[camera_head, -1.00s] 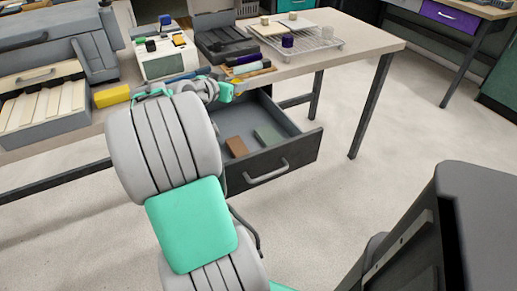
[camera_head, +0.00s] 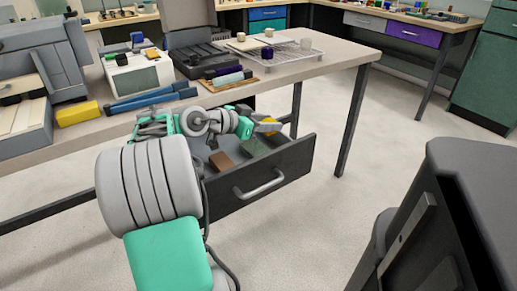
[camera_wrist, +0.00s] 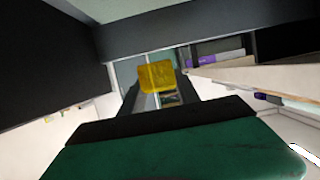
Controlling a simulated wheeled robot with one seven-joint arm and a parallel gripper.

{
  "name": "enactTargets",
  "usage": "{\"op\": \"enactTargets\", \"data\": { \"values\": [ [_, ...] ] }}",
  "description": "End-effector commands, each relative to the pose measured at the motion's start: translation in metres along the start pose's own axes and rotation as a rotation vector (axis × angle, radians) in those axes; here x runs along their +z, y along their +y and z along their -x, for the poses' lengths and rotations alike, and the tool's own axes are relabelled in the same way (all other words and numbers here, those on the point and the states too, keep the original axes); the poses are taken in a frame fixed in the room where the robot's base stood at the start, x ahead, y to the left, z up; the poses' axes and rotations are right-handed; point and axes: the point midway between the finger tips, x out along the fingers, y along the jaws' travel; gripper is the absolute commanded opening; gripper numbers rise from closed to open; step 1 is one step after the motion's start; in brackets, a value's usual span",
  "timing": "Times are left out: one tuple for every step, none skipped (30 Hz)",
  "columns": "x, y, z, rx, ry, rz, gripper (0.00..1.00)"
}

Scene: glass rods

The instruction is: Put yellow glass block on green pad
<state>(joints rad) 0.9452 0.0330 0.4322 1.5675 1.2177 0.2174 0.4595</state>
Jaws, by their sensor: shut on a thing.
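The yellow glass block (camera_head: 268,127) is held at the tip of my gripper (camera_head: 262,124), over the right part of the open drawer. In the wrist view the block (camera_wrist: 157,75) sits between the two dark fingers of my gripper (camera_wrist: 160,92). A flat green piece, which looks like the green pad (camera_head: 256,146), lies in the drawer just below the gripper and block. The block is above it and appears apart from it; the exact height is hard to tell. The arm hides part of the drawer.
The open drawer (camera_head: 262,187) also holds a brown block (camera_head: 221,160), left of the green piece. The tabletop (camera_head: 330,60) above carries a wire rack (camera_head: 290,50), a tray of rods (camera_head: 228,78), a yellow box (camera_head: 78,113) and machines.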

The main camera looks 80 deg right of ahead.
Motion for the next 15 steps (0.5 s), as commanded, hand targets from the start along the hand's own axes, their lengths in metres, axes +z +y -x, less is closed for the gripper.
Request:
{"op": "enactTargets", "data": {
  "values": [
    [0.015,-0.004,0.003,-0.004,0.000,0.002,0.00],
    [0.020,-0.004,0.005,-0.004,0.001,0.001,0.00],
    [0.025,-0.005,0.008,-0.003,0.001,0.000,0.00],
    [0.027,-0.006,0.009,-0.004,0.001,-0.001,0.00],
    [0.030,-0.007,0.010,-0.004,0.001,-0.002,0.00],
    [0.034,-0.007,0.012,-0.004,0.000,-0.001,0.00],
    [0.038,-0.008,0.013,-0.004,0.000,0.000,0.00],
    [0.043,-0.009,0.014,-0.004,0.000,0.001,0.00],
    [0.051,-0.009,0.013,-0.003,0.000,0.001,0.00],
    [0.058,-0.008,0.009,-0.002,0.000,0.001,0.00],
    [0.064,-0.008,0.007,-0.002,0.000,0.001,0.00],
    [0.070,-0.009,0.005,-0.002,0.001,0.001,0.00],
    [0.072,-0.009,0.004,-0.003,0.001,0.000,0.00],
    [0.072,-0.009,0.004,-0.003,0.001,-0.001,0.00],
    [0.071,-0.009,0.004,-0.003,0.001,-0.002,0.00]
  ]
}}
